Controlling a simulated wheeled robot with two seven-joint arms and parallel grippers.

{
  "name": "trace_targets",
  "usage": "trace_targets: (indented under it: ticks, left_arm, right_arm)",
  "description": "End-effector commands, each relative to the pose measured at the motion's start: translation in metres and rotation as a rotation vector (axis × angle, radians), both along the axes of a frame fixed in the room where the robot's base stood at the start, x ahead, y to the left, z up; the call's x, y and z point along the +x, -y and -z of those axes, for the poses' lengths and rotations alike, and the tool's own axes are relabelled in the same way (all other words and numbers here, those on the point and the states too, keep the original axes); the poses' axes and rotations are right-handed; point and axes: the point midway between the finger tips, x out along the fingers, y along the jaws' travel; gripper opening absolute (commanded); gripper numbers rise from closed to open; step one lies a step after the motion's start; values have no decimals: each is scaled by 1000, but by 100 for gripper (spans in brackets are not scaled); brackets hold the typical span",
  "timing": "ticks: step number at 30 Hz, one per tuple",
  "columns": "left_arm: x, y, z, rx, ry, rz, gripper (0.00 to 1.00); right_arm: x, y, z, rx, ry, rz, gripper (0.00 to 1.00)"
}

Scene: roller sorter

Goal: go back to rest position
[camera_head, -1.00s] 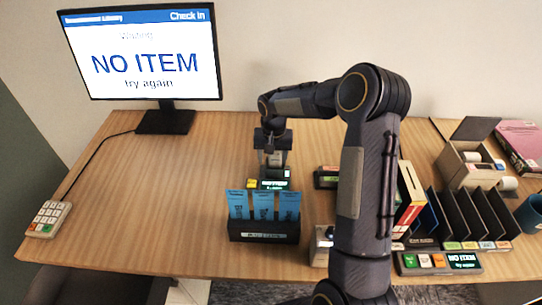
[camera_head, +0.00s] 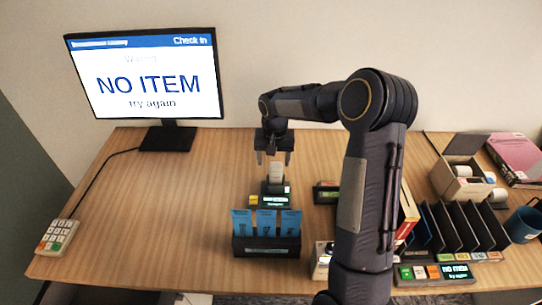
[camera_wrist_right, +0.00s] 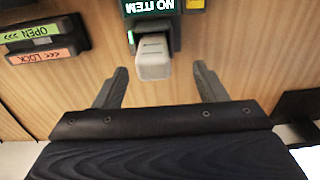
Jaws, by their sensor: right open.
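My right gripper (camera_head: 274,158) hangs above the desk with its two fingers apart and nothing between the tips. A pale grey block (camera_head: 277,174) stands just beneath it, at a small dark device (camera_head: 275,201) with a green-lit display. In the right wrist view the block (camera_wrist_right: 153,60) lies beyond the open fingers (camera_wrist_right: 160,82), apart from both. The device (camera_wrist_right: 150,10) there reads NO ITEM. My left gripper is not in any view.
A monitor (camera_head: 147,80) reading "NO ITEM try again" stands back left. A dark holder (camera_head: 266,246) with blue cards is in front. A keypad (camera_head: 57,236) lies far left. Black slots (camera_head: 465,228), an open box (camera_head: 460,182) and a mug (camera_head: 524,222) are at right.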

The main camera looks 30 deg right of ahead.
Motion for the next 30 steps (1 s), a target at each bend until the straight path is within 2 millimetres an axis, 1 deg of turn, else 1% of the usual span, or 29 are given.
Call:
trace_targets:
  ticks: [6, 8, 11, 13, 14, 15, 17, 18, 20, 21, 25, 27, 30]
  left_arm:
    - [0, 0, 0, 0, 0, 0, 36]
    - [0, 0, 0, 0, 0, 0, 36]
    - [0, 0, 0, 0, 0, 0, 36]
    - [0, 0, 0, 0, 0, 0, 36]
    - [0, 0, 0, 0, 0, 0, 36]
    - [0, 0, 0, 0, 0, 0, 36]
    - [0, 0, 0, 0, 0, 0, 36]
    - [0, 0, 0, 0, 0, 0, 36]
    - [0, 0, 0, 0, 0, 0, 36]
    - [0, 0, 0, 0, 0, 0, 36]
    - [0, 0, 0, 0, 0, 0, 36]
    - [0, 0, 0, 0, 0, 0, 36]
    - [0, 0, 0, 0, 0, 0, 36]
  right_arm:
    - [0, 0, -1, 0, 1, 0, 65]
    - [-1, 0, -4, 2, 5, -2, 65]
    - [-11, -3, -21, 9, 24, -17, 65]
    - [-26, -8, -43, 21, 51, -40, 65]
    - [-36, -11, -54, 28, 67, -56, 65]
    - [-50, -17, -70, 39, 90, -76, 65]
    - [-76, -25, -91, 58, 126, -108, 65]
    - [-93, -32, -103, 71, 150, -130, 65]
    - [-120, -42, -118, 90, 188, -163, 65]
    - [-138, -49, -126, 102, 215, -186, 65]
    - [-196, -73, -141, 144, 306, -257, 65]
    - [-225, -86, -141, 166, 354, -293, 65]
    - [-257, -103, -137, 193, 414, -336, 65]
